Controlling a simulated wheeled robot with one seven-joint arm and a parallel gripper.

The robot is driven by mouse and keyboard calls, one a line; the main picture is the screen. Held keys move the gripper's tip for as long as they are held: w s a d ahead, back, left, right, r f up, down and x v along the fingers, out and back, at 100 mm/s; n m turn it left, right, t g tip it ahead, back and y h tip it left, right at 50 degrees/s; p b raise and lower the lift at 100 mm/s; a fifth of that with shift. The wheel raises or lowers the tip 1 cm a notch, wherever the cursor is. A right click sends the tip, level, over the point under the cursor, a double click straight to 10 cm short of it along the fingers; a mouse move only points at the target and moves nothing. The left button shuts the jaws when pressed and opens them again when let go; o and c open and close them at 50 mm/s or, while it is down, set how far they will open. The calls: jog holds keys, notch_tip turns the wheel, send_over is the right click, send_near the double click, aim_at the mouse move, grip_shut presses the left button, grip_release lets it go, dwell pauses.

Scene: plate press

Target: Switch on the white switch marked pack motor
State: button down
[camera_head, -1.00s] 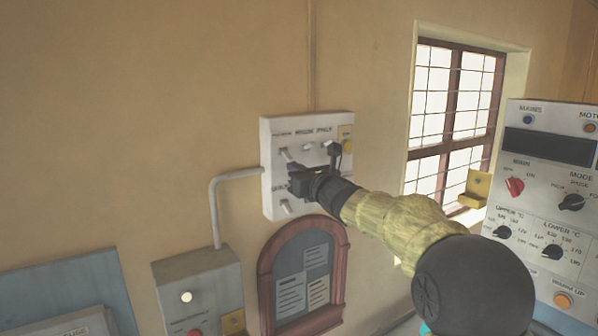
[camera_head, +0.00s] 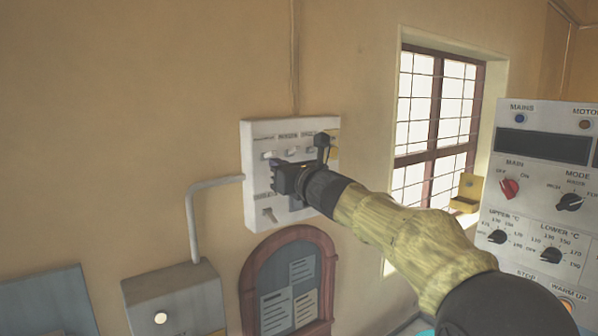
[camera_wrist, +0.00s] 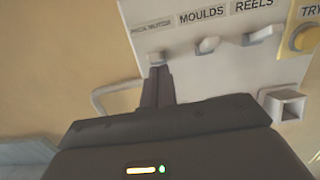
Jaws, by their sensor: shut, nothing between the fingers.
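The white switch under the pack motor label (camera_wrist: 155,58) is at the top left of the switch panel in the wrist view, partly hidden by my fingertips. It also shows in the head view (camera_head: 268,155) as a small white lever. My gripper (camera_wrist: 156,72) is shut and empty, with its narrow fingertips just below the switch. I cannot tell whether they touch it. In the head view my gripper (camera_head: 276,178) covers the middle of the panel. The switch's on or off position is not clear.
The white panel (camera_head: 251,150) also carries the moulds switch (camera_wrist: 208,45), reels switch (camera_wrist: 260,34), a yellow try button (camera_wrist: 304,38) and a square fitting (camera_wrist: 284,104). A lower lever (camera_head: 270,215), a conduit (camera_head: 191,215) and an arched notice board (camera_head: 247,285) are nearby.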

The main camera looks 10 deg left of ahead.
jog(key=shift+a, duration=0.1)
jog(key=shift+s+f, duration=0.1)
jog(key=shift+f, duration=0.05)
notch_tip(320, 180, down, 4)
jog(key=d+b, duration=0.1)
jog(key=b, duration=0.4)
jog(key=s+d+r, duration=0.5)
jog(key=r, duration=0.2)
jog(key=shift+s+d+r, duration=0.25)
jog(key=shift+s+d, duration=0.05)
jog(key=shift+d, duration=0.1)
